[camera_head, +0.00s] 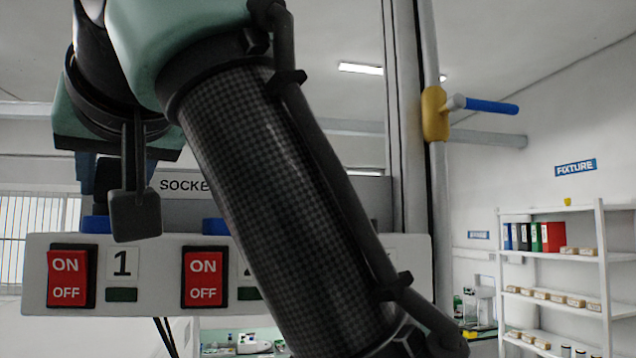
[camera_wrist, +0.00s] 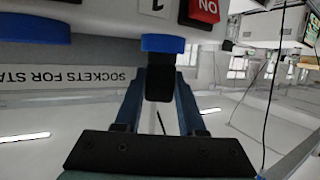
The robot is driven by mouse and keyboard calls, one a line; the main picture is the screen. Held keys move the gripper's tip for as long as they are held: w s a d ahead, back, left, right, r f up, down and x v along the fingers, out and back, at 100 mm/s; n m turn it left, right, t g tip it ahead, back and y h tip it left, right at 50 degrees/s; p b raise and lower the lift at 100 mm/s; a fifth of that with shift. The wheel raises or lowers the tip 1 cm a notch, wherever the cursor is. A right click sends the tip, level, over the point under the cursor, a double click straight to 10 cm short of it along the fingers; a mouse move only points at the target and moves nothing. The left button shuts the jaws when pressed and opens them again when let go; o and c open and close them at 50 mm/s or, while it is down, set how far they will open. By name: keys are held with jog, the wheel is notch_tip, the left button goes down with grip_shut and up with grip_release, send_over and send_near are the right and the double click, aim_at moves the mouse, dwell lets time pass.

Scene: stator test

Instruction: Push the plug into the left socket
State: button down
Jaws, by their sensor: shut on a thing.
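My gripper (camera_head: 108,195) is at the left socket (camera_head: 96,224), the blue ring on the white socket box above the switch by the number 1. In the wrist view, which is upside down, my gripper (camera_wrist: 158,98) has its two blue fingers shut on the black plug (camera_wrist: 159,82). The plug is lined up with the blue ring of the left socket (camera_wrist: 163,43) and very close to it. I cannot tell whether they touch or how far the plug is in.
The right blue socket (camera_head: 215,227) is beside the left one. Red ON/OFF switches (camera_head: 72,277) are on the box front. My arm covers the box's right part. A post with a blue handle (camera_head: 490,106) and a shelf (camera_head: 552,256) stand at the right.

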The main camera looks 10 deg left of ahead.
jog(key=shift+f, duration=0.25)
jog(key=shift+c, duration=2.1)
grip_release()
jog(key=shift+s+d, duration=0.1)
jog(key=b+v, duration=0.5)
jog(key=v, duration=0.7)
jog(key=shift+s+d+r+b, duration=0.2)
jog(key=shift+s+d+b, duration=0.05)
jog(key=shift+b, duration=0.15)
